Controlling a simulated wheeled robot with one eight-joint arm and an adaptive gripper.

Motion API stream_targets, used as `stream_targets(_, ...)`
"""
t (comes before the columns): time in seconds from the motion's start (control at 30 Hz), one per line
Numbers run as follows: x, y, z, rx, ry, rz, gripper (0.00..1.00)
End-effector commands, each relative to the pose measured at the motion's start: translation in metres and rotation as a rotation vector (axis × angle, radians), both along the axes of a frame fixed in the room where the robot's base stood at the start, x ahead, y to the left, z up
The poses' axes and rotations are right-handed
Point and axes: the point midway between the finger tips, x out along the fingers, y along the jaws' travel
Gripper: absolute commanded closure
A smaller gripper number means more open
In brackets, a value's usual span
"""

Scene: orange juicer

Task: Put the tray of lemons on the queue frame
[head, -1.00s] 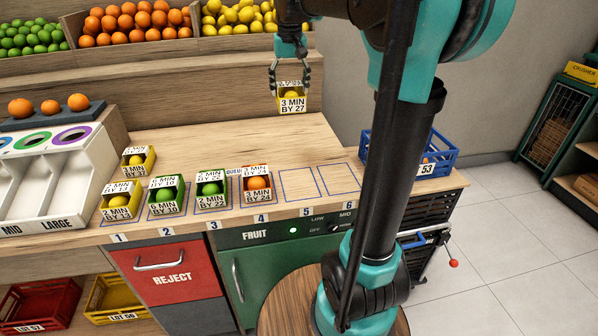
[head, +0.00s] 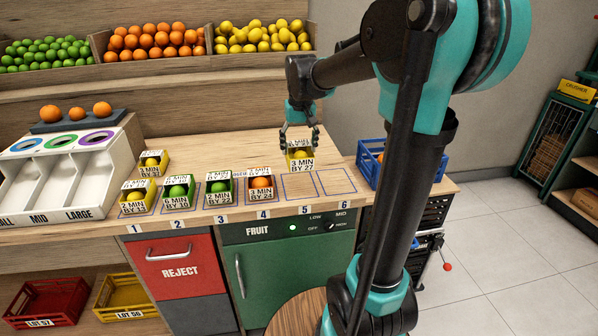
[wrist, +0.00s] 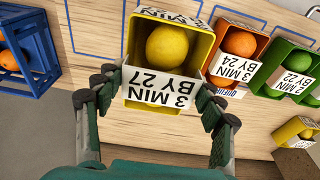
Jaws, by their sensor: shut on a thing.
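The yellow tray of lemons (head: 300,163) carries a card reading "3 MIN BY 27" and is held by my gripper (head: 299,137) just behind slot 5. In the wrist view the yellow tray (wrist: 126,52) with one lemon (wrist: 167,46) sits between the fingers of my gripper (wrist: 155,98). The queue frame (head: 318,184) is a row of blue outlined slots numbered 1 to 6 on the counter. Slots 5 and 6 are empty. I cannot tell whether the tray touches the counter.
Slot 4 holds an orange tray (head: 261,193), slots 3 and 2 hold green trays (head: 219,198), and slot 1 holds a yellow tray (head: 137,206). Another yellow tray (head: 151,171) stands behind slot 1. A blue crate (head: 372,177) stands right of slot 6.

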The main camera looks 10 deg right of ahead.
Motion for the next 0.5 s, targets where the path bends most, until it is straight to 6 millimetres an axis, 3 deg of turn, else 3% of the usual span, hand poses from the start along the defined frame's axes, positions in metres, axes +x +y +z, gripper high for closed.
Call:
stream_targets(0.2, 0.001, 0.0, -0.041, 0.0, 0.0, 0.0, 0.67)
stream_targets(0.5, 0.001, 0.0, -0.069, 0.0, 0.0, 0.0, 0.67)
